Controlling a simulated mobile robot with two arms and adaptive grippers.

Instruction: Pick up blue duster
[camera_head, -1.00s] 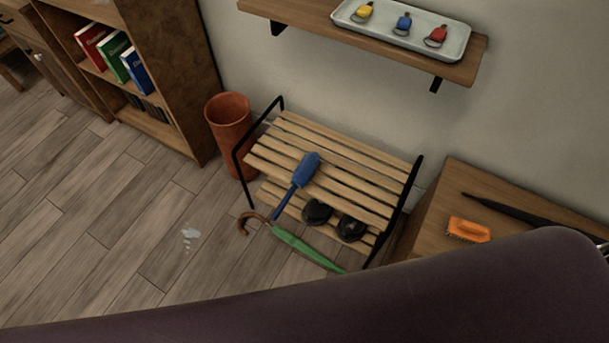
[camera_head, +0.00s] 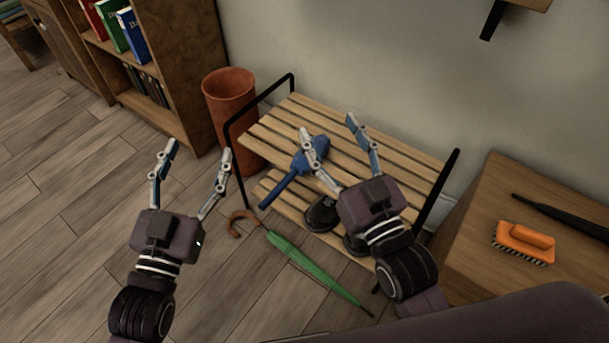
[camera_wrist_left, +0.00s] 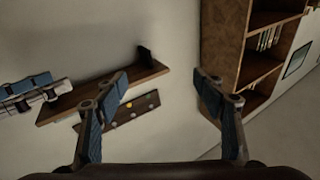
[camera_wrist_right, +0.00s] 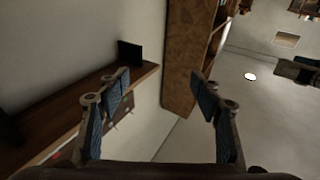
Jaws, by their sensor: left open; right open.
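The blue duster (camera_head: 290,180) lies on the top slats of the wooden shoe rack in the head view, its handle pointing down-left. My right gripper (camera_head: 328,124) is open; in the picture its left finger overlaps the duster's head. I cannot tell whether they touch. My left gripper (camera_head: 200,148) is open and empty, left of the rack, over the floor in the picture. The wrist views show both pairs of fingers spread, the left (camera_wrist_left: 162,80) and the right (camera_wrist_right: 160,80), with nothing between them; the duster is not seen there.
The slatted rack (camera_head: 400,165) has black side frames, with black shoes (camera_head: 320,215) low on it. A table (camera_head: 480,235) at right holds an orange brush (camera_head: 523,241).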

